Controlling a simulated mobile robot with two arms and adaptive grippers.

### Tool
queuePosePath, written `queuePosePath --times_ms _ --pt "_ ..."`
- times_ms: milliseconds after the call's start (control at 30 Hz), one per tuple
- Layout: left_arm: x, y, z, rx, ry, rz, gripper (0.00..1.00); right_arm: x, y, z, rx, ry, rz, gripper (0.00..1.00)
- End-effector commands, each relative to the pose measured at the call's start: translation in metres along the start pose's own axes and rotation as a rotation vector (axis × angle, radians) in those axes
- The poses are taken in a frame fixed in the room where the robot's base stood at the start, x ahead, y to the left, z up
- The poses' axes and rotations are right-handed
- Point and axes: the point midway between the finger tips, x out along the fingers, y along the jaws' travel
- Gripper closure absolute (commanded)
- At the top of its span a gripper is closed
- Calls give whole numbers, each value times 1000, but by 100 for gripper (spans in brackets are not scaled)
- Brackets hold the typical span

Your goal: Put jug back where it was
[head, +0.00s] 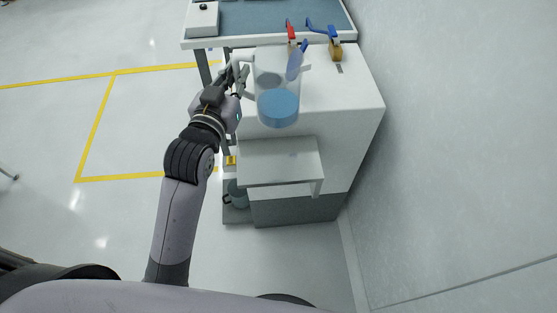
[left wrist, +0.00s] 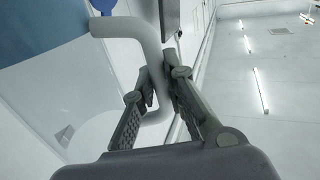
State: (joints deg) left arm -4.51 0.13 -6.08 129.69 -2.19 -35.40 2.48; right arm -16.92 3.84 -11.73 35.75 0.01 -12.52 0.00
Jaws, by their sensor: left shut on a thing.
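The jug (head: 292,88) is clear and pale, with blue contents showing low in it. It appears upright at the near part of the white cabinet top (head: 350,95). I cannot tell whether its base touches the top. My left gripper (head: 238,72) is at the jug's left side, shut on its pale handle. In the left wrist view the bent handle (left wrist: 152,55) runs between the two fingers of the gripper (left wrist: 160,88), with the blue contents (left wrist: 35,25) at upper left. My right gripper is not in view.
A blue-grey work surface (head: 270,17) is at the back. A lower white shelf (head: 280,165) juts out in front. A wall (head: 460,130) closes off the right. Open floor (head: 90,220) lies left.

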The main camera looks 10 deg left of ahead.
Motion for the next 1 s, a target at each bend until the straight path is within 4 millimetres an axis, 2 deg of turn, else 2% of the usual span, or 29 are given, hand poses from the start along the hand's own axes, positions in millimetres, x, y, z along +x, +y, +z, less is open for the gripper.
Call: queuePosePath --times_ms 67,167,267,700,833,1000 --pt "5 -1 -5 1 5 -1 100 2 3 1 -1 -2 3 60" --pt "8 -2 -1 1 0 -2 100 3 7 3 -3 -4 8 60" --pt "9 -2 16 1 -5 -2 100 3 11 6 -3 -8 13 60" --pt "9 -4 125 1 -3 -3 100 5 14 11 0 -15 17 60" --pt "9 -4 145 1 0 -2 100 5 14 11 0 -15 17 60" --pt "9 -4 158 1 1 -2 100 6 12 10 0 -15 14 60"
